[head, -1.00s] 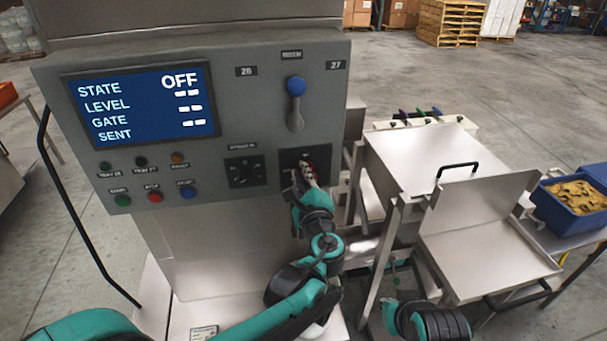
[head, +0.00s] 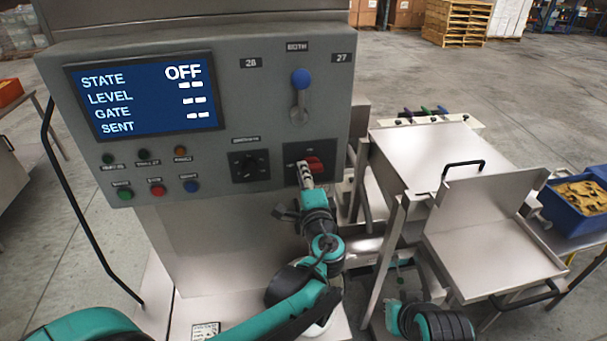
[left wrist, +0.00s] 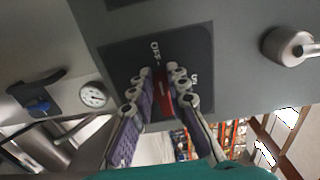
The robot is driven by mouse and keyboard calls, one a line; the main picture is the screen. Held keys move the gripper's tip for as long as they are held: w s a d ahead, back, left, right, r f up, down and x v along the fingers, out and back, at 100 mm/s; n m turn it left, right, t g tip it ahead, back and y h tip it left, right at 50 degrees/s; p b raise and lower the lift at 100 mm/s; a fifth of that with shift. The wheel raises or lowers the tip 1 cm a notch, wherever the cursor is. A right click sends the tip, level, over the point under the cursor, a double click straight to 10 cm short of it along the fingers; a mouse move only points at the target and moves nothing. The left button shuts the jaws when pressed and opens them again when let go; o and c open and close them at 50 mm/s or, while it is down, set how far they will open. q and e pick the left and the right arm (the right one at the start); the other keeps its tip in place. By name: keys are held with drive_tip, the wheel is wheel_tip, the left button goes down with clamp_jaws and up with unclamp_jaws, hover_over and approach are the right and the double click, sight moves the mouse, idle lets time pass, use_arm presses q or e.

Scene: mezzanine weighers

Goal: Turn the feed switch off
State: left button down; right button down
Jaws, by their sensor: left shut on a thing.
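The feed switch is a red handle (head: 314,163) on a dark square plate at the lower right of the grey control panel. In the left wrist view the red handle (left wrist: 163,92) lies between my two finger pads, its far end towards the "OFF" mark. My left gripper (head: 305,172) is shut on it, covering part of it in the head view. The left gripper also shows in the left wrist view (left wrist: 162,98). The screen (head: 145,95) reads STATE OFF. My right gripper is not in view; only part of that arm shows at the lower right.
A black rotary knob (head: 249,167) sits left of the switch, and a blue-topped lever (head: 300,80) is above it. Several push buttons and lamps are further left. A steel hopper tray (head: 490,250) and a blue crate (head: 577,215) stand to the right.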

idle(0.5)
use_arm(q)
drive_tip(key=c, duration=1.5)
unclamp_jaws()
drive_tip(key=v, duration=1.2)
